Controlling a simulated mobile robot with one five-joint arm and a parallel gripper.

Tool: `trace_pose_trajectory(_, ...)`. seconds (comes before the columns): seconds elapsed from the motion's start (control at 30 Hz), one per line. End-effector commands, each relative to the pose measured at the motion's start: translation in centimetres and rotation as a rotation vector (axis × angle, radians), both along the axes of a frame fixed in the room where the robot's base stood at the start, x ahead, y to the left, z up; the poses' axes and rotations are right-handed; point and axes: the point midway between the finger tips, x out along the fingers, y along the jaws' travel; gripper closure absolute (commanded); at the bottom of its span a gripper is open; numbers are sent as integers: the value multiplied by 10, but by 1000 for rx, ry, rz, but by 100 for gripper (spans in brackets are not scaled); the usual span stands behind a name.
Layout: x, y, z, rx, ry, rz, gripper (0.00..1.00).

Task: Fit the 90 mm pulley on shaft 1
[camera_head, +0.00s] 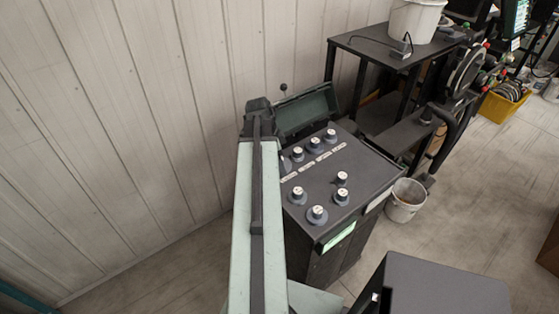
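My arm's long pale green link runs up the middle of the view to a dark joint. I cannot make out my gripper or its fingers. A dark machine (467,72) with a round wheel-like part stands at the upper right; I cannot tell whether this part is a pulley or which shaft is shaft 1. Several disc-like things lie in a yellow crate (493,107) at the right; they are too small to tell sizes. No 90 mm pulley can be identified.
A dark cabinet (322,184) with several numbered knobs stands right of my arm. A dark bench (373,44) bears a white bucket (416,20). A small bucket (403,209) stands on the floor. A panelled wall (110,120) closes the left. Floor at the right is open.

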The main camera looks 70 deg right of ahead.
Motion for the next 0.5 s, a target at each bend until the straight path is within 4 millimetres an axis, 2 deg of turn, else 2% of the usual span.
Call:
trace_pose_trajectory(0.23,0,0,-5,0,0,0,69)
trace_pose_trajectory(0.27,0,0,-4,0,0,0,11)
trace_pose_trajectory(0.3,0,0,-3,0,0,0,0)
trace_pose_trajectory(0.5,1,0,-3,-2,-1,1,0)
